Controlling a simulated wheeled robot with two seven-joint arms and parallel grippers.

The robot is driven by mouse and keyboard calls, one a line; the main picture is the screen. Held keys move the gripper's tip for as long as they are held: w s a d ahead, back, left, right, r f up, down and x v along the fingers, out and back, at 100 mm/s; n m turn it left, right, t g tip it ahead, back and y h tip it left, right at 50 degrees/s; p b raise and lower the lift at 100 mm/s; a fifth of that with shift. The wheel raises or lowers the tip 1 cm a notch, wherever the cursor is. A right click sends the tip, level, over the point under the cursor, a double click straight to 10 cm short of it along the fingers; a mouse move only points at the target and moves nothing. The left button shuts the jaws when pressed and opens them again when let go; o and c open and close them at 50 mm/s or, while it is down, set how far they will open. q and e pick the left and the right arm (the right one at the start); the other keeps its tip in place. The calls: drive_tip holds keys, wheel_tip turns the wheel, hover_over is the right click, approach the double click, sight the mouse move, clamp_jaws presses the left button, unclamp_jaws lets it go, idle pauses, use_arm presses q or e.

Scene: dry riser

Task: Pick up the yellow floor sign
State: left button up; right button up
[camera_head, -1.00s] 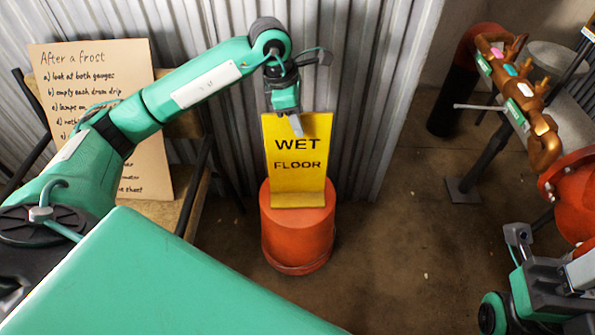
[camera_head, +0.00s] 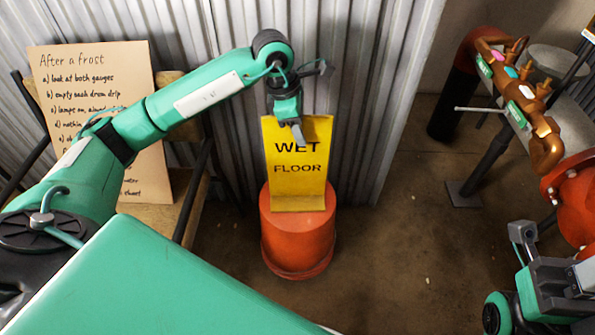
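The yellow floor sign (camera_head: 298,185) reads "WET FLOOR" and stands upright on an upturned orange bucket (camera_head: 297,245), close to the corrugated wall. My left gripper (camera_head: 297,132) is at the sign's top edge, pointing down. A grey finger overlaps the front of the sign just above the word "WET". The other finger is hidden, so I cannot tell whether the gripper is open or shut on the sign. Part of my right arm (camera_head: 545,285) shows at the lower right corner; its fingertips are not clearly visible.
A handwritten board (camera_head: 100,110) leans at the left on a wooden stand (camera_head: 180,205). Copper pipework (camera_head: 535,125) and a red flanged pipe (camera_head: 578,195) stand at the right. A corrugated metal wall (camera_head: 355,90) is behind the bucket. The floor (camera_head: 400,245) right of the bucket is clear.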

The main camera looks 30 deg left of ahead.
use_arm(q)
clamp_jaws()
idle(1.4)
